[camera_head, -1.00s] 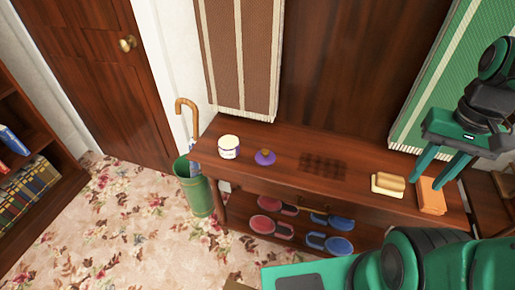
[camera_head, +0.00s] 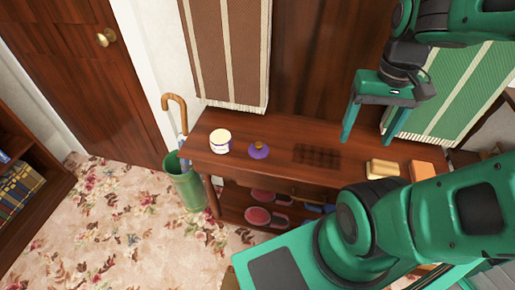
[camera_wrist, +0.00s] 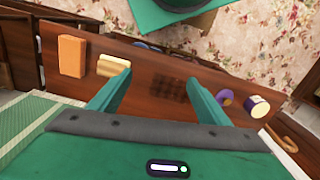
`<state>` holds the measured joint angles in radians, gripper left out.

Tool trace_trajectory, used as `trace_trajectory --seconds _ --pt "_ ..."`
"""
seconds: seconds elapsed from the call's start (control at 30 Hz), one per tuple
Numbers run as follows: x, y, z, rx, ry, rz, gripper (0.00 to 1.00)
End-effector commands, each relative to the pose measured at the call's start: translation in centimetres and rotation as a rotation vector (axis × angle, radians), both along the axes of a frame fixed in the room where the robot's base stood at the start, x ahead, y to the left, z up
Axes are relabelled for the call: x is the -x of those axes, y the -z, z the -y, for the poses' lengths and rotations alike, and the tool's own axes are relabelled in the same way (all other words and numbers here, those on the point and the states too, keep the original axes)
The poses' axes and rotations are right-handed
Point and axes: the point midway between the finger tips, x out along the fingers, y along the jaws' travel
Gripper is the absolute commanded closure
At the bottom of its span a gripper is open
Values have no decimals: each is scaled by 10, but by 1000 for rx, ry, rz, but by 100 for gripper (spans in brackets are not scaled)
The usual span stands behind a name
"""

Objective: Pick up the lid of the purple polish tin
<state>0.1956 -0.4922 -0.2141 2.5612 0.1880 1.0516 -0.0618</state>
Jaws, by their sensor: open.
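The polish tin (camera_head: 220,141) is a white, cream-topped tub with a purple label, standing upright near the left end of the wooden bench. A purple lid (camera_head: 258,152) with a brownish knob lies on the bench just right of the tin, apart from it. In the wrist view the lid (camera_wrist: 225,97) and tin (camera_wrist: 258,106) show at the right, beyond one finger. My gripper (camera_head: 368,139) is open and empty, above the right half of the bench, to the right of the lid. Its fingers point down.
The bench (camera_head: 284,133) also bears a dark grid patch (camera_head: 317,155), a cream-and-tan brush or block (camera_head: 382,169) and an orange block (camera_head: 422,170). A green bin with a cane (camera_head: 187,185) stands at its left end. Slippers (camera_head: 258,216) lie on the lower shelf.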

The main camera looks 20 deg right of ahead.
Motion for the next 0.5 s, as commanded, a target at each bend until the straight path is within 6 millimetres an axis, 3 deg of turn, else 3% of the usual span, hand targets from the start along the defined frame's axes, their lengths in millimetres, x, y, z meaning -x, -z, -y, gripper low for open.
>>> trace_trajectory --seconds 0.17,0.27,0.5 --pt "-49 6 -13 21 -377 -21 23" --pt "-88 15 -31 38 -699 -37 23" --pt "-173 48 -104 76 -1487 -86 23"
